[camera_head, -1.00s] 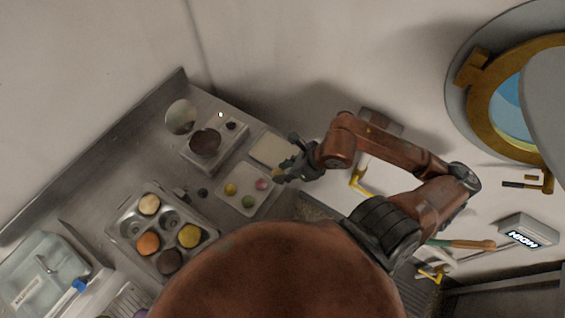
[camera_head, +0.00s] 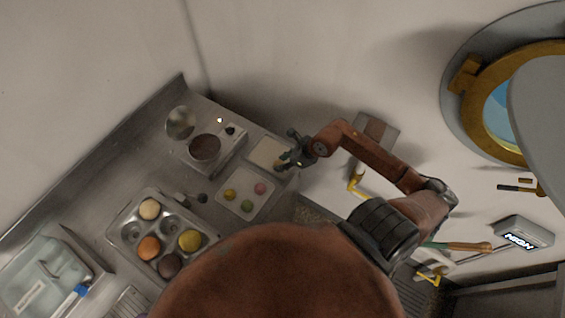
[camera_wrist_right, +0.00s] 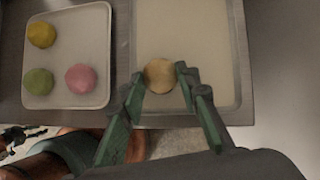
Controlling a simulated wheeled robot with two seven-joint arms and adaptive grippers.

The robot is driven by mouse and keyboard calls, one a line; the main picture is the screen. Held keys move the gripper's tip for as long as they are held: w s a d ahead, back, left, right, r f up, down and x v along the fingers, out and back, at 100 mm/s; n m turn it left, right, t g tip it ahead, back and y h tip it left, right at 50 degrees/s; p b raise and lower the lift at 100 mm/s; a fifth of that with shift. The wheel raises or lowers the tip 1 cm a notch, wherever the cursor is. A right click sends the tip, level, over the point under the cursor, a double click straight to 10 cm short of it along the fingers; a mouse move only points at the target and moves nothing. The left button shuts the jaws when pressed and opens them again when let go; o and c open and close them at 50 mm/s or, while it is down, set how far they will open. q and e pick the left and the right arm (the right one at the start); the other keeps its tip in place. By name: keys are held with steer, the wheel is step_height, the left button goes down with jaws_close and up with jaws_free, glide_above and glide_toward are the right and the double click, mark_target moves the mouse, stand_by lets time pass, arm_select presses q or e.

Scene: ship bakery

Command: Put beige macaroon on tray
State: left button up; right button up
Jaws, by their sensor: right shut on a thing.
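The beige macaroon (camera_wrist_right: 159,75) sits between the fingertips of my right gripper (camera_wrist_right: 160,82) in the wrist view. The right gripper (camera_head: 287,161) is shut on it, at the near side of a flat cream-coloured tray (camera_wrist_right: 188,25). In the wrist view the macaroon overlaps the tray's near part; its height above the surface is hard to tell. In the head view the cream tray (camera_head: 265,149) lies left of the gripper, and the fingers mostly hide the macaroon. My left gripper is not in view.
A white tray (camera_head: 233,203) beside it holds a yellow, a green and a pink macaroon. A metal tin (camera_head: 127,224) holds several coloured rounds. A scale-like device with a dark bowl (camera_head: 204,147) stands behind. The wall closes off the back.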

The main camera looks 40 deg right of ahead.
steer(key=shift+f, duration=0.35)
steer(key=o, duration=0.5)
steer(key=shift+o, duration=0.2)
steer(key=shift+r, duration=0.1)
steer(key=v, duration=1.2)
steer(key=shift+b, duration=0.45)
